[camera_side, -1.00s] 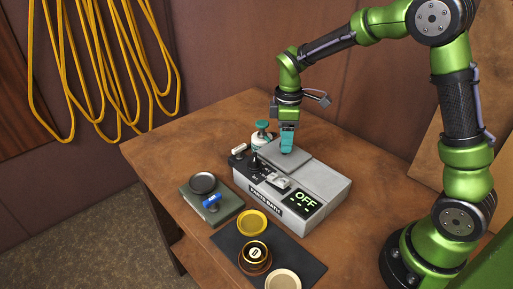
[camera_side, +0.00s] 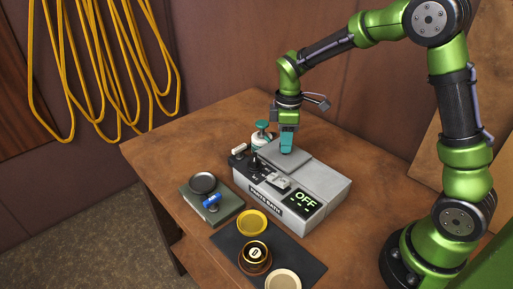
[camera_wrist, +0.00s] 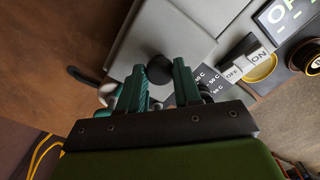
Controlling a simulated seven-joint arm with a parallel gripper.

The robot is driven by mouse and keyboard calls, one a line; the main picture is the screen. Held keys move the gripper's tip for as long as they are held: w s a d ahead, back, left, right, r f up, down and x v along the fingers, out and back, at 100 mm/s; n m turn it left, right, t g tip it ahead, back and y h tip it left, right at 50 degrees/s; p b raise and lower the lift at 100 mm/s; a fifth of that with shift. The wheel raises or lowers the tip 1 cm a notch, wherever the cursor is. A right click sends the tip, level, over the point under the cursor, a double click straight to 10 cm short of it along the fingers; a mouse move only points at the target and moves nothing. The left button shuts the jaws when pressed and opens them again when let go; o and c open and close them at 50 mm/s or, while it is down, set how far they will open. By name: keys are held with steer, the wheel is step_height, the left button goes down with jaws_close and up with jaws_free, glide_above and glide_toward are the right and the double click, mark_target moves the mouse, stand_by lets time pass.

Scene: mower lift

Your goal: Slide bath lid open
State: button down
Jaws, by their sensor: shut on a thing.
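The parts bath (camera_side: 290,190) is a grey box on the bench, with a display reading OFF (camera_side: 306,201). Its flat grey lid (camera_side: 298,164) lies on top toward the back left and also shows in the wrist view (camera_wrist: 178,30). My gripper (camera_side: 287,150) points down at the lid. In the wrist view, its teal fingers (camera_wrist: 168,82) stand on either side of a round black knob (camera_wrist: 160,69) on the lid and are shut on it. In the side view the fingers hide the knob.
A white and teal bottle (camera_side: 262,132) stands just behind the bath. A grey-green box (camera_side: 213,203) with a black dish and blue-handled tool is at its left. A dark mat (camera_side: 228,245) with several round containers lies in front. The bench is clear at back left.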

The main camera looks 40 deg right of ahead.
steer(key=s, duration=0.9)
steer(key=shift+s, duration=0.4)
steer(key=c, duration=0.8)
jaws_free()
steer(key=shift+r, duration=0.1)
step_height(320, 180, up, 17)
steer(key=shift+f, duration=0.1)
